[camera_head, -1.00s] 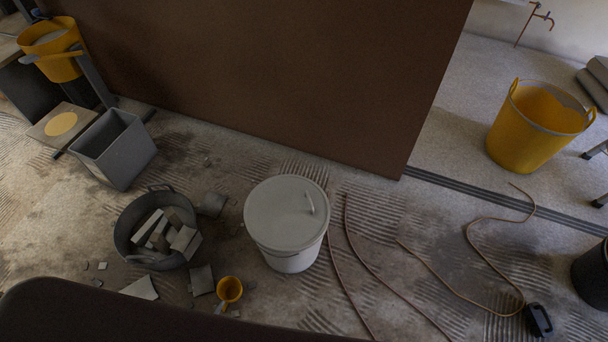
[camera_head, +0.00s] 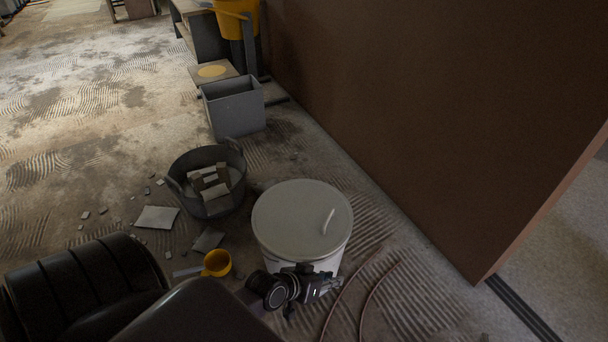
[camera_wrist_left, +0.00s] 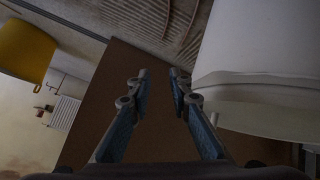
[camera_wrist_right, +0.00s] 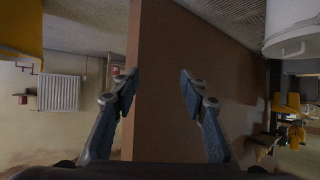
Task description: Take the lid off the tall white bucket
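The tall white bucket (camera_head: 325,264) stands on the floor with its pale round lid (camera_head: 290,222) on top. A light handle shows on the lid's right part. My left gripper (camera_head: 330,285) is at the bucket's near side, below the lid's rim; whether it touches cannot be told. In the left wrist view the bucket (camera_wrist_left: 265,50) fills the right side, and my left gripper (camera_wrist_left: 162,73) is open with nothing between its fingers. My right gripper (camera_wrist_right: 158,73) is open and empty in its wrist view, with a white bucket (camera_wrist_right: 293,25) at the upper right; the head view does not show it.
A dark tub (camera_head: 178,190) of broken pieces stands left of the bucket, with a yellow scoop (camera_head: 217,262) and shards nearby. A grey bin (camera_head: 236,108) stands behind. A brown partition (camera_head: 440,120) rises at right. Hoses (camera_head: 345,300) lie near the bucket.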

